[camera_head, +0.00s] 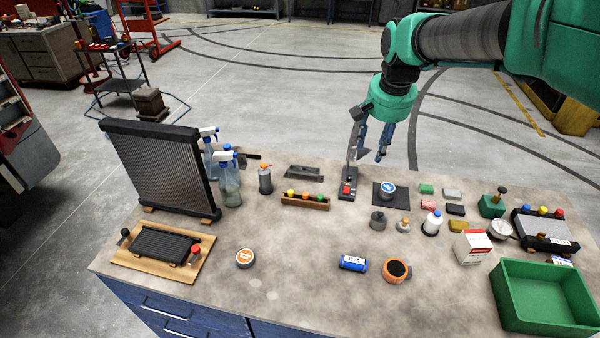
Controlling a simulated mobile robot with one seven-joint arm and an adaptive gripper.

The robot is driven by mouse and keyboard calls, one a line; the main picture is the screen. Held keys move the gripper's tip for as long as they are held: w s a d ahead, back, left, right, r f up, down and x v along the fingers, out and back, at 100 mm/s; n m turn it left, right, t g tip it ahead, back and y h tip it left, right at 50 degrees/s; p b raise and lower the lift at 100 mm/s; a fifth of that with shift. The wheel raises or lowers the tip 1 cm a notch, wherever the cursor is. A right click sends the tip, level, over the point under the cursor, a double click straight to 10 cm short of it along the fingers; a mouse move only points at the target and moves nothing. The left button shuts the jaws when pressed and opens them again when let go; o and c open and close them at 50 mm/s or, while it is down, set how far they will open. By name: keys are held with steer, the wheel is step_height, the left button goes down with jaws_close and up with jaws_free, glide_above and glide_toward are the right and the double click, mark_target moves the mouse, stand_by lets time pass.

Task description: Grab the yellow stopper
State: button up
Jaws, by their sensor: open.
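A small wooden rack (303,203) near the middle back of the bench holds several round coloured stoppers. The yellow stopper (290,192) is at its left end. My gripper (371,156) is open and empty, pointing down above the back edge of the bench. It is to the right of the rack and well above it, touching neither yellow piece.
A tall radiator (160,170) and spray bottles (229,185) stand at the left. A dark device with a red button and upright lever (348,185) stands just right of the rack. A green bin (545,298) is at front right. The bench front centre has free room.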

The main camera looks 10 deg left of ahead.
steer(key=w+a+f+p, duration=0.1)
steer(key=w+a+f, duration=0.3)
steer(key=w+a, duration=0.25)
steer(key=m+g+p, duration=0.1)
steer(key=g+p, duration=0.2)
steer(key=p, duration=0.2)
glide_above(291, 191)
step_height(291, 191, down, 21)
steer(key=shift+a+f+h, duration=0.25)
steer(key=shift+f+h, duration=0.15)
steer(key=shift+f, duration=0.05)
steer(key=shift+f, duration=4.3)
steer(key=shift+f, duration=0.1)
steer(key=shift+d+f+p, duration=0.2)
steer(key=shift+f+p, duration=0.25)
steer(key=shift+f, duration=2)
